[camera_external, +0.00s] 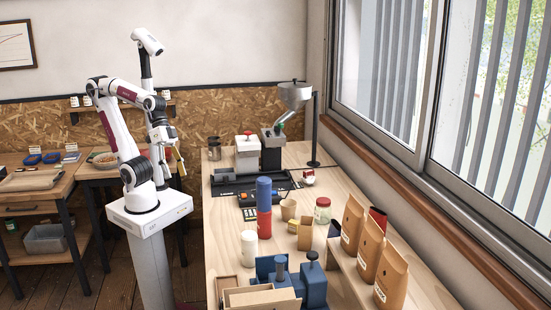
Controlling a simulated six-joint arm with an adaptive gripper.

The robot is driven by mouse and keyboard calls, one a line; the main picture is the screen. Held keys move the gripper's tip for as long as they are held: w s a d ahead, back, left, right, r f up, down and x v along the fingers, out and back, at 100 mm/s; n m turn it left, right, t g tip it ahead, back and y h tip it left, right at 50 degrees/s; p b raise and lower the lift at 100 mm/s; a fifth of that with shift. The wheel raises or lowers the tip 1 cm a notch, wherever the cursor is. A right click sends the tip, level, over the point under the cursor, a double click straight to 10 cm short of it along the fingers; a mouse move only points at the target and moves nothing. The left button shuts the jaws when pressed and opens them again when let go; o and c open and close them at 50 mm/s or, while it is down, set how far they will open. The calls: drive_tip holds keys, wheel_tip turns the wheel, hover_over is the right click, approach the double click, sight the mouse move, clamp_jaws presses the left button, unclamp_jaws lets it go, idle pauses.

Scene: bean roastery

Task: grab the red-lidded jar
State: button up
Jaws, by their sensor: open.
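A small glass jar with a red lid (322,211) stands upright on the wooden workbench, right of centre in the external view. A tan paper cup stands just left of it and kraft bags stand to its right. My gripper (172,153) hangs from the folded arm at the left, beyond the bench's left edge. It is open and far from the jar. Its fingers are small in this view, and no held object can be made out.
A blue and red stacked column (264,208) and a white canister (249,247) stand between my arm and the jar. Kraft bags (368,247) line the window side. A grinder with a metal funnel (295,95) stands at the back. Blue equipment (313,283) fills the front.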

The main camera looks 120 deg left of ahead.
drive_tip(key=w+a+r+n+t+h, duration=0.1)
drive_tip(key=w+r+n, duration=0.15)
drive_tip(key=w, duration=0.35)
drive_tip(key=w+a+r+n+t, duration=0.1)
drive_tip(key=w+n, duration=0.2)
drive_tip(key=w, duration=0.2)
drive_tip(key=w+a+r+n+t+h, duration=0.1)
drive_tip(key=w+a+n, duration=0.15)
drive_tip(key=w, duration=0.35)
drive_tip(key=w+a+n+t, duration=0.3)
drive_tip(key=w+a+n, duration=0.5)
drive_tip(key=w+a, duration=0.4)
drive_tip(key=w+a+f+n+t+y, duration=0.1)
drive_tip(key=w+a+f+n+y, duration=0.1)
drive_tip(key=w+a+f+n, duration=0.35)
drive_tip(key=w+a+f+n+t+y, duration=0.1)
drive_tip(key=w+a+f+n+y, duration=0.1)
drive_tip(key=a+f+n, duration=0.7)
drive_tip(key=n+y, duration=0.2)
drive_tip(key=n, duration=0.1)
approach(323, 211)
drive_tip(key=a, duration=0.1)
drive_tip(key=a+r, duration=0.1)
drive_tip(key=a, duration=0.2)
drive_tip(key=shift+w+a+r, duration=0.15)
drive_tip(key=shift+w+r, duration=0.2)
drive_tip(key=shift+x, duration=1.25)
drive_tip(key=shift+w+f, duration=0.1)
